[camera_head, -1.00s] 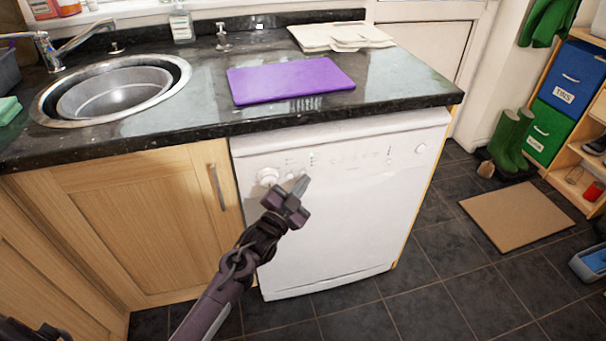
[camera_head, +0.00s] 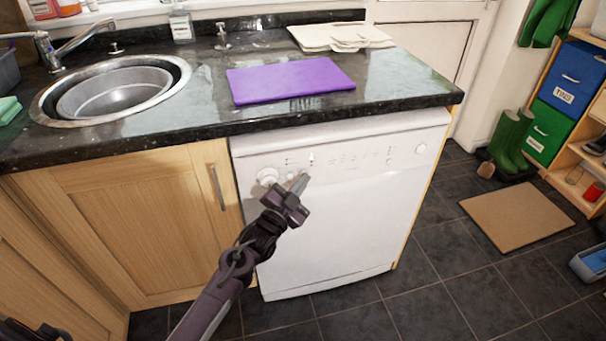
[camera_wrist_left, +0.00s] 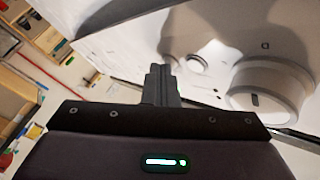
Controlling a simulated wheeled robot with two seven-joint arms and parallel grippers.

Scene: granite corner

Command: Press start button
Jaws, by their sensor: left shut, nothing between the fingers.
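The white dishwasher (camera_head: 345,225) stands under the counter, with its control panel along the top of its front. A large round knob (camera_head: 267,176) is at the panel's left end. A small round button (camera_head: 291,177) lies just right of it, partly hidden by my fingers. My left gripper (camera_head: 301,180) is shut and empty, its tips at the panel beside this button. In the left wrist view the shut fingers (camera_wrist_left: 162,72) point at the panel. A small button (camera_wrist_left: 196,64) shows right of the tips, and the large knob (camera_wrist_left: 268,90) lies further right. I cannot tell whether the tips touch anything.
The dark granite counter (camera_head: 400,95) overhangs the panel just above my gripper. It carries a purple board (camera_head: 290,80) and a round sink (camera_head: 170,95). A wooden cupboard door (camera_head: 140,220) is left of the dishwasher.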

